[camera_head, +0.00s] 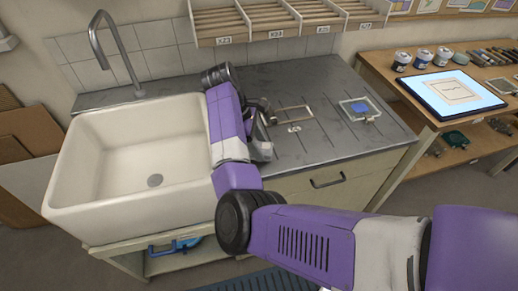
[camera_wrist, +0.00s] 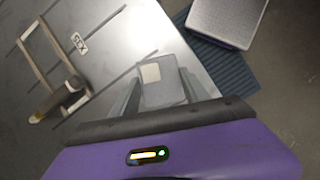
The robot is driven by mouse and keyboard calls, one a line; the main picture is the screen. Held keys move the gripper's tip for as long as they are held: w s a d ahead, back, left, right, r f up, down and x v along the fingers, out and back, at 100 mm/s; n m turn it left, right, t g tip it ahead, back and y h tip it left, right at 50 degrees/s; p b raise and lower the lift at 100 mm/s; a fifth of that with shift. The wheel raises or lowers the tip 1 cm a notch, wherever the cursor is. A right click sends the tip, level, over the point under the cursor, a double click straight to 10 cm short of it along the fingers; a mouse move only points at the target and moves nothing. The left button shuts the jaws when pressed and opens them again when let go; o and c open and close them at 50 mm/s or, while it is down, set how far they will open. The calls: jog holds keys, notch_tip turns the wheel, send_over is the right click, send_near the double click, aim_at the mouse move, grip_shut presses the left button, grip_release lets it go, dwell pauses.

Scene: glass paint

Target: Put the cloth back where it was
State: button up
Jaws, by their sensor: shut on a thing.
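My gripper (camera_head: 262,152) is low over the metal worktop, just right of the sink, and its fingertips are hard to make out from the head. In the wrist view my gripper (camera_wrist: 160,82) is shut on a grey, flat, folded-looking piece with a pale square patch, which I take to be the cloth (camera_wrist: 163,93). The cloth sits between the two fingers, near the worktop's edge in that view. Whether it touches the worktop I cannot tell. In the head view my arm and gripper hide it.
A metal frame (camera_head: 293,114) lies on the worktop (camera_head: 340,150) beyond my gripper. A clear tray with a blue piece (camera_head: 360,107) is farther right. The white sink (camera_head: 100,180) is at left. A ridged blue mat (camera_head: 255,281) lies on the floor.

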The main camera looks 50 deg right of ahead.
jog(key=shift+f, duration=0.85)
jog(key=shift+f, duration=0.15)
jog(key=o, duration=1.2)
jog(key=v, duration=1.2)
